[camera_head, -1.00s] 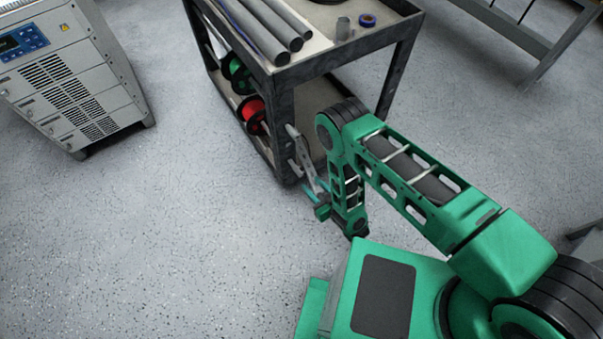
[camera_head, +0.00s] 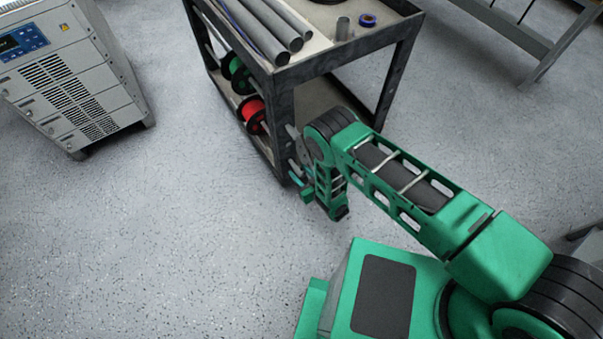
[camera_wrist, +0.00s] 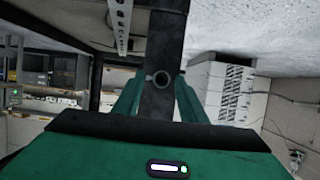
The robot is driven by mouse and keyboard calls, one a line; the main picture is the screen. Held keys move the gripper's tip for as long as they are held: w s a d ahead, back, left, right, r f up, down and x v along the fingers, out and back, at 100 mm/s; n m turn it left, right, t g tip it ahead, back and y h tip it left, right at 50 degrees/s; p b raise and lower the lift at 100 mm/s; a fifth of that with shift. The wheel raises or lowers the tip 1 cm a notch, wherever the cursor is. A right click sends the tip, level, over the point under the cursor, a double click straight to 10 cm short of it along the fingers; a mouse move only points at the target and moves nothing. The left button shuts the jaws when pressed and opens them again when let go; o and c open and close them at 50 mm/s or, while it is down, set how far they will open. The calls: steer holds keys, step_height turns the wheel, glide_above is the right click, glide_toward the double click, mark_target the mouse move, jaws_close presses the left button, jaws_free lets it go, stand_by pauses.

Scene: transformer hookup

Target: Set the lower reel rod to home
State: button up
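A round hollow rod end (camera_wrist: 162,79), seen end-on in the wrist view, shows against a dark cart post. It lies between the tips of my gripper (camera_wrist: 158,78), whose two green fingers stand apart on either side of it. I see no finger touching it. In the head view a red reel (camera_head: 251,110) sits low on the near side of the cart, with a green reel (camera_head: 237,72) behind it. Their rods are mostly hidden by the reels and the cart post. My arm's end is beside the cart's front corner, and the fingertips are hard to make out there.
The dark cart (camera_head: 345,58) carries grey tubes (camera_head: 262,28) and a blue tape roll (camera_head: 367,19) on top. A perforated metal strip (camera_wrist: 121,22) is close by at upper left in the wrist view. A grey cabinet (camera_head: 75,85) stands left; open floor lies between.

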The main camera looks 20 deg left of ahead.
jaws_close()
steer(key=shift+w+a, duration=0.85)
steer(key=shift+a, duration=0.3)
jaws_free()
steer(key=shift+s+d+r, duration=0.15)
steer(key=shift+s+d, duration=0.1)
steer(key=shift+d, duration=0.15)
steer(key=v, duration=0.9)
steer(key=shift+s+d, duration=0.25)
steer(key=shift+s, duration=0.05)
